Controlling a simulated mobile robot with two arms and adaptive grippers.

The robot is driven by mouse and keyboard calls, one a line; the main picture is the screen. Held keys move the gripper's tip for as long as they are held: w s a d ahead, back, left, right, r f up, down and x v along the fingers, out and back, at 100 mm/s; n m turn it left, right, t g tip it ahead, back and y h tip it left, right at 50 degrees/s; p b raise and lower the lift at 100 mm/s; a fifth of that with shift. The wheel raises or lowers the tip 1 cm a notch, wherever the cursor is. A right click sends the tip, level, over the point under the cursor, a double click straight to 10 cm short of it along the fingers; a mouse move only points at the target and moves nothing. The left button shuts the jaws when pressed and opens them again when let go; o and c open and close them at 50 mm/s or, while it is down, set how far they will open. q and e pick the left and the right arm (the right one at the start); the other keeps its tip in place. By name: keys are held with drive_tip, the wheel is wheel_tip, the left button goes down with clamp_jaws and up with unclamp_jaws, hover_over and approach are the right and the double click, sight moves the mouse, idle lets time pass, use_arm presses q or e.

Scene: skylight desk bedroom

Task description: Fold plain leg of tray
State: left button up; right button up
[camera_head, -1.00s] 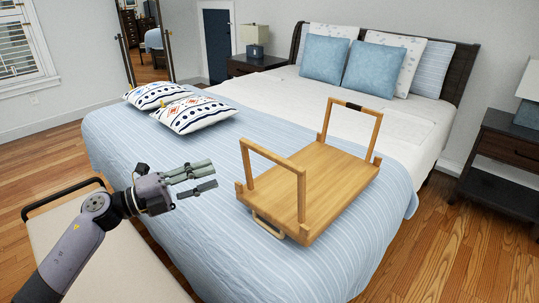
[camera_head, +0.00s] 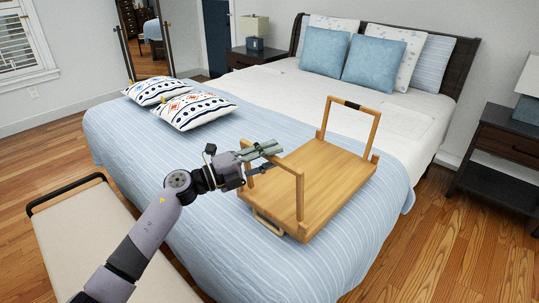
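The wooden tray (camera_head: 335,172) lies on the bed with both of its U-shaped legs standing up. The plain leg (camera_head: 299,203) is at the near left side of the tray. The other leg (camera_head: 376,133), with a black band on its top bar, stands at the far right side. My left gripper (camera_head: 268,158) is at the top bar of the plain leg, near its left corner. Its fingers are apart and hide part of that bar; I cannot tell whether they touch it. My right gripper is not in view.
The bed (camera_head: 330,270) has a blue striped cover, clear around the tray. Two patterned pillows (camera_head: 195,110) lie at its left. A beige bench (camera_head: 85,225) stands at the bed's foot. A dark nightstand (camera_head: 505,150) is at the right.

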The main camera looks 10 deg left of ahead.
use_arm(q)
drive_tip(key=shift+c, duration=0.3)
clamp_jaws()
idle(0.6)
